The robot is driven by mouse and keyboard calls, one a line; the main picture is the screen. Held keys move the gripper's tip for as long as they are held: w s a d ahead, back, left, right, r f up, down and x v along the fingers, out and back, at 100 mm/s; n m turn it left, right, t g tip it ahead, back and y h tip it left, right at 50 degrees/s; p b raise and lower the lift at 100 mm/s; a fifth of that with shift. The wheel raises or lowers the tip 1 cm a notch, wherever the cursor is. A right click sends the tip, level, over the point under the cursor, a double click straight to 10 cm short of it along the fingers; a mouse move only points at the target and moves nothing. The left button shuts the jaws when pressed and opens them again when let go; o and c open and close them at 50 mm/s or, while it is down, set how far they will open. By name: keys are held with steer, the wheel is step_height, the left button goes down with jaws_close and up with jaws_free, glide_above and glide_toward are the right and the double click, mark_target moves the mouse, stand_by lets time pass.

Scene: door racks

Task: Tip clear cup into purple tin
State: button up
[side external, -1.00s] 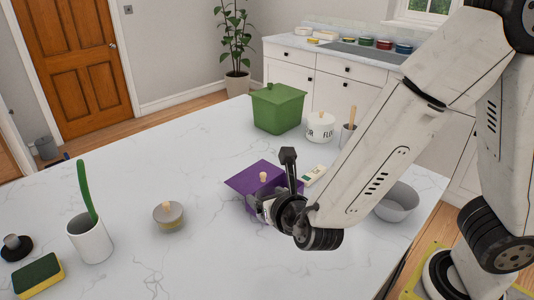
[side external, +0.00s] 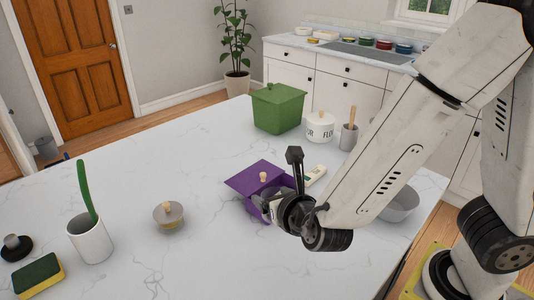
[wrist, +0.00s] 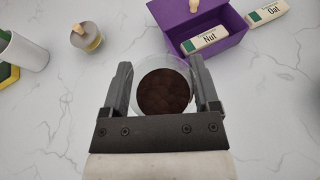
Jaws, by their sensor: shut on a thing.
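The clear cup (wrist: 165,88) stands between my gripper's fingers in the wrist view, with dark brown contents showing through its round opening. My gripper (wrist: 164,85) is shut on the cup. The purple tin (wrist: 239,31) is just beyond the cup, at upper right in the wrist view. A white and green "Nut" block (wrist: 205,40) shows at the tin; I cannot tell how deep it sits. In the side view my gripper (side external: 278,206) is beside the near side of the purple tin (side external: 245,184), partly hiding it and the cup.
An "Oat" block (wrist: 265,13) lies right of the tin. A small lidded jar (side external: 169,217), a white holder (side external: 90,240) with a green handle and a sponge (side external: 38,276) stand left. A green bin (side external: 278,108), flour canister (side external: 320,127) and grey bowl (side external: 399,205) are behind and right.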

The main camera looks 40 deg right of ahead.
steer(key=shift+w+d+f+m+h, duration=0.1)
steer(key=shift+w+d+m+h, duration=0.2)
steer(key=shift+w+m, duration=0.15)
steer(key=w+d+f+m+g+h, duration=0.1)
steer(key=w+d+m+g+h, duration=0.1)
steer(key=w+d+f+m+g+h, duration=0.2)
steer(key=w+d+m, duration=0.1)
steer(key=w+d+f+m+g+h, duration=0.1)
steer(key=w+d+m+g+h, duration=0.1)
steer(key=w+d, duration=0.1)
steer(key=shift+d+f+m, duration=0.15)
steer(key=shift+f+m, duration=0.1)
steer(key=shift+w+d+f+m+g, duration=0.25)
steer(key=shift+d+f+m+g, duration=0.2)
steer(key=shift+g, duration=0.35)
steer(key=shift+r, duration=0.1)
